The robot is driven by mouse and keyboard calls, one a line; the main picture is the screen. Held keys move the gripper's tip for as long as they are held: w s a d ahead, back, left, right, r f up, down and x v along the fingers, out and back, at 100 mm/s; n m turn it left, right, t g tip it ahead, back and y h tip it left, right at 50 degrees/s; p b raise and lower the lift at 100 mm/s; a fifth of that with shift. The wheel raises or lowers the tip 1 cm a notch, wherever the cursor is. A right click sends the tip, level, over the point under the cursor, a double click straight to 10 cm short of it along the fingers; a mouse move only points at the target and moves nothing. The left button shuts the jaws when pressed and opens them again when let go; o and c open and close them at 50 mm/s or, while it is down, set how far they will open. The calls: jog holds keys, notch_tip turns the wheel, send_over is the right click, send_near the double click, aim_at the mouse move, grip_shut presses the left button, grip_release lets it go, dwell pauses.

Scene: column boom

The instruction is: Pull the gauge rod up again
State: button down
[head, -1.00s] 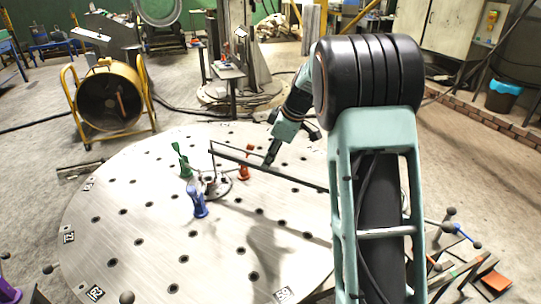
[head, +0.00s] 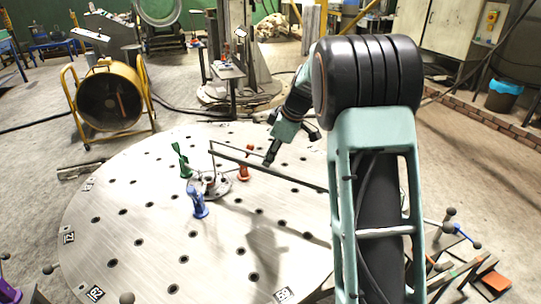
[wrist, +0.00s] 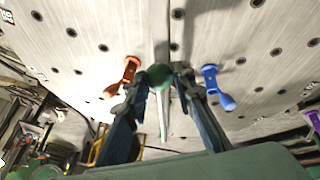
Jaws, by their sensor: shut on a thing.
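The gauge rod, as I read it, is the long dark bar (head: 235,158) in the head view, slanting over the round table with a thin upright at its left end. My gripper (head: 269,162) meets this bar partway along. In the wrist view my gripper (wrist: 160,80) has its fingers on both sides of a dark green round knob (wrist: 160,75), with a pale strip running beyond it. The exact grip contact is hidden. Below the bar's left end is a small hub (head: 212,184) on the table.
A blue clamp (head: 199,201), a green clamp (head: 181,161) and an orange clamp (head: 246,162) surround the hub. The round steel table (head: 145,235) has many holes and is otherwise mostly bare. A yellow-framed fan (head: 108,98) and a column stand (head: 238,60) are behind.

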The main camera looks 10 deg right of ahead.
notch_tip(320, 180, up, 9)
jog(key=p, duration=0.3)
jog(key=shift+r+p, duration=0.1)
jog(key=shift+p, duration=0.25)
jog(key=shift+w+r, duration=0.1)
jog(key=shift+r, duration=0.1)
jog(key=c, duration=1.8)
grip_release()
jog(key=shift+r, duration=0.1)
jog(key=shift+o, duration=0.9)
jog(key=v, duration=1.1)
jog(key=shift+s+d+r, duration=0.15)
jog(key=shift+s+r, duration=0.1)
jog(key=shift+r, duration=0.05)
